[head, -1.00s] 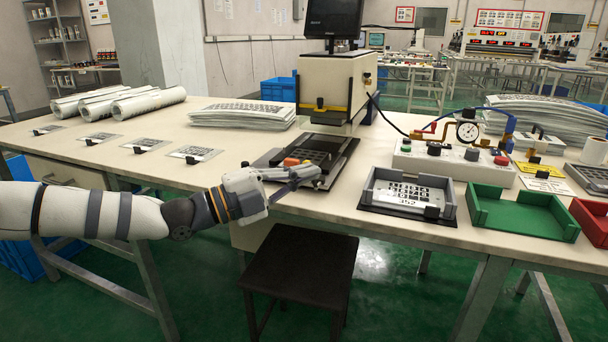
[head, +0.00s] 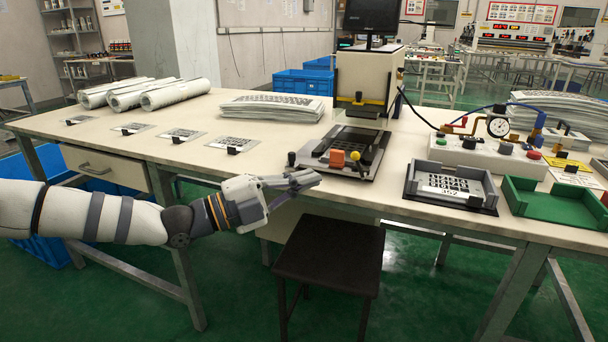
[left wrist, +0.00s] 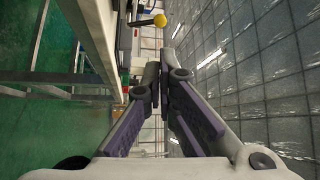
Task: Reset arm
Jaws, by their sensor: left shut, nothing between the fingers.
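My left arm comes in from the left in the head view. Its gripper (head: 304,180) is shut and empty, in front of the table's front edge and above the dark stool. In the left wrist view the fingers (left wrist: 165,70) meet with nothing between them. The press station (head: 362,85) stands on the table beyond the gripper. Its dark base plate (head: 375,140) carries an orange block (head: 337,158) and a yellow-knobbed lever (head: 355,156). The gripper is apart from these. My right gripper is not in view.
The dark stool (head: 330,255) stands below the gripper. A grey tray (head: 412,178) with a printed film and a green tray (head: 525,208) sit at the table's right. A gauge unit (head: 498,126) stands behind. Film rolls (head: 175,95) lie at the back left.

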